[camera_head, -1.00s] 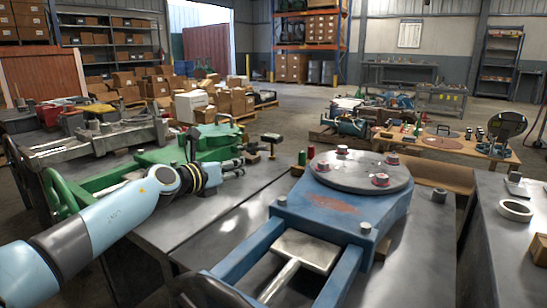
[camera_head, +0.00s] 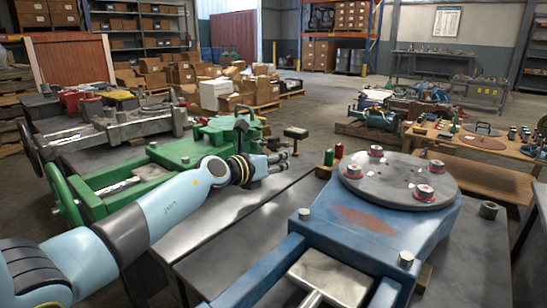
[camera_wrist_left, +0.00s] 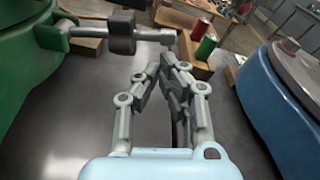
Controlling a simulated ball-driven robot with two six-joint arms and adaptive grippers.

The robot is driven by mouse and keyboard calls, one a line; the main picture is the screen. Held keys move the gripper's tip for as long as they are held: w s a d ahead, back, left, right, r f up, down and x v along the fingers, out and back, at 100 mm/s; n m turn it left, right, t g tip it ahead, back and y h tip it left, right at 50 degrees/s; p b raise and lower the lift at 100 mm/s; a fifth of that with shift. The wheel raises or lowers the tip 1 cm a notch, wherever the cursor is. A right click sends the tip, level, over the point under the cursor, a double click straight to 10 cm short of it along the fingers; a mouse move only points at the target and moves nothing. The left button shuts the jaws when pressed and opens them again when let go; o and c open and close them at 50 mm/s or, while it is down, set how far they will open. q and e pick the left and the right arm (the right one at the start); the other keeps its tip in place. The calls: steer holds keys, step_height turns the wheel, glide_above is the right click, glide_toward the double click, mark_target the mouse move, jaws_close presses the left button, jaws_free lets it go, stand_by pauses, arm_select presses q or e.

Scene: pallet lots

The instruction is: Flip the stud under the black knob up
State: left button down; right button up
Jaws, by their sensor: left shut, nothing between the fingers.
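In the head view a black knob (camera_head: 296,132) stands on a short stem (camera_head: 295,147) beside the right end of the green machine (camera_head: 180,152). In the left wrist view a grey rod (camera_wrist_left: 85,31) reaches out from the green machine, with a black block (camera_wrist_left: 122,36) around its middle. I cannot tell which way the stud points. My left gripper (camera_head: 280,163) is just below and left of the knob in the head view. In the wrist view its fingers (camera_wrist_left: 166,70) are shut and empty, below the rod's right end; contact is unclear. My right gripper is not in view.
A blue machine (camera_head: 385,238) with a round grey plate (camera_head: 398,178) stands to the right on the dark bench. A green cylinder (camera_head: 328,157) and a red cylinder (camera_head: 339,150) stand on a wood block behind. Bare bench top lies between the machines.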

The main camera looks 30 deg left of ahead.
arm_select(q)
steer(key=shift+w+d+f, duration=0.1)
steer(key=shift+w+d, duration=0.05)
steer(key=shift+w, duration=0.45)
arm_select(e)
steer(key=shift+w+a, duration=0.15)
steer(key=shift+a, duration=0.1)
